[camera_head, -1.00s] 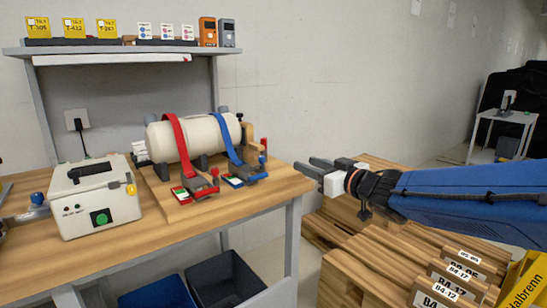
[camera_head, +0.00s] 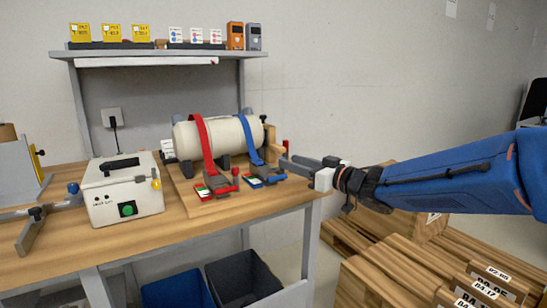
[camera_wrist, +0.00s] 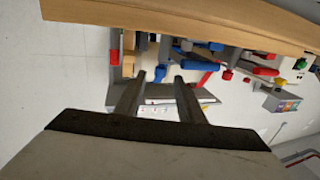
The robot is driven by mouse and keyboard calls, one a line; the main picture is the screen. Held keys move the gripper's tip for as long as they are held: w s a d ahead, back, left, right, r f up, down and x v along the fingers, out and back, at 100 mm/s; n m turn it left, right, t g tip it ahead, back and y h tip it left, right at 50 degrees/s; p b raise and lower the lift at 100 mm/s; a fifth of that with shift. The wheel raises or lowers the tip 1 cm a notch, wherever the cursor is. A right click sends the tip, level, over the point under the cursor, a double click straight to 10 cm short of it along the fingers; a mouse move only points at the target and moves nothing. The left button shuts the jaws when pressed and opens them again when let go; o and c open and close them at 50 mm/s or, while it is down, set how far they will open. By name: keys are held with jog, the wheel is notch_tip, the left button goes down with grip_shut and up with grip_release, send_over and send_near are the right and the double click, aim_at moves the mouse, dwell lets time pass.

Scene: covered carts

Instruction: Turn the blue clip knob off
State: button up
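A blue strap (camera_head: 248,140) runs over a cream cylinder (camera_head: 222,136) on the bench, down to a grey buckle with a blue lever end (camera_head: 272,179) at its foot. A red strap (camera_head: 203,145) with a like buckle sits left of it. I cannot tell for sure which blue part is the clip knob. My gripper (camera_head: 288,164) is at the right end of the wooden board, just right of the blue buckle. In the wrist view its two fingers (camera_wrist: 159,79) are apart and empty, with a small blue part (camera_wrist: 160,73) seen between their tips.
A white box with a green button (camera_head: 126,208) stands left of the board (camera_head: 200,206). A shelf (camera_head: 160,51) crosses above. Crates (camera_head: 232,277) sit below the bench. Wooden pallets (camera_head: 420,262) stand under my arm at right.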

jog(key=x, duration=0.8)
jog(key=shift+w+a, duration=0.25)
jog(key=shift+a, duration=0.05)
grip_shut()
